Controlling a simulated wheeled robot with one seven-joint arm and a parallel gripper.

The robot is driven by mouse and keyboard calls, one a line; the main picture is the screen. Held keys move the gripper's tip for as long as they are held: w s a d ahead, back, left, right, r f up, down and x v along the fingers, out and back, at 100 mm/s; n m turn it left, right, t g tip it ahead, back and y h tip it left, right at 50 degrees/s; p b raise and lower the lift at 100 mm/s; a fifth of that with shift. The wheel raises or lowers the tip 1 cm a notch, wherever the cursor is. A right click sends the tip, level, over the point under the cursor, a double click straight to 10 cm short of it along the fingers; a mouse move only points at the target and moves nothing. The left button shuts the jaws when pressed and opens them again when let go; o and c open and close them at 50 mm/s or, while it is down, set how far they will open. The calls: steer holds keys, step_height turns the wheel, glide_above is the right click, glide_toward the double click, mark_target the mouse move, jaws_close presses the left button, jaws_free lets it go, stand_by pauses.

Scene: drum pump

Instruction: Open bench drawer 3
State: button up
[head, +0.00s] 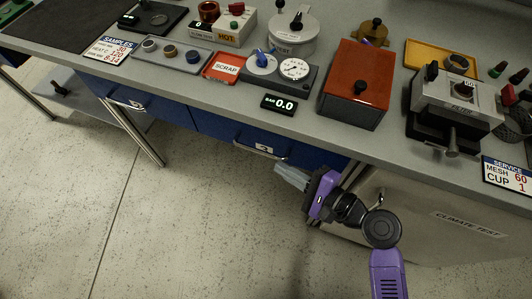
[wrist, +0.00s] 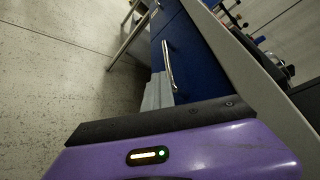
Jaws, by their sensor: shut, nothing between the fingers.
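Bench drawer 3 (head: 225,130) is a blue front under the bench top, with a small label that looks like a 3 and a metal bar handle (head: 258,152). It appears closed, flush under the bench edge. In the wrist view a blue drawer front (wrist: 190,50) shows with a bar handle (wrist: 168,65). My gripper (head: 280,168) is shut and empty, just below and to the right of the handle in the head view. Its grey fingers also show in the wrist view (wrist: 157,93), close to the handle's near end. Whether they touch it I cannot tell.
Another blue drawer (head: 150,104) with a handle is at the left. A bench leg (head: 145,135) stands left of drawer 3. A grey cabinet marked CLIMATE TEST (head: 450,240) is at the right, beside my arm. The floor (head: 180,230) in front is clear.

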mark_target(265, 155)
steer(key=x, duration=0.2)
steer(key=r+x, duration=0.1)
steer(key=x, duration=0.2)
steer(key=r+x, duration=0.1)
steer(key=x, duration=0.2)
steer(key=shift+w+a, duration=0.25)
steer(key=shift+a, duration=0.2)
steer(key=shift+c, duration=0.4)
jaws_close()
steer(key=shift+d+f, duration=0.15)
stand_by(0.5)
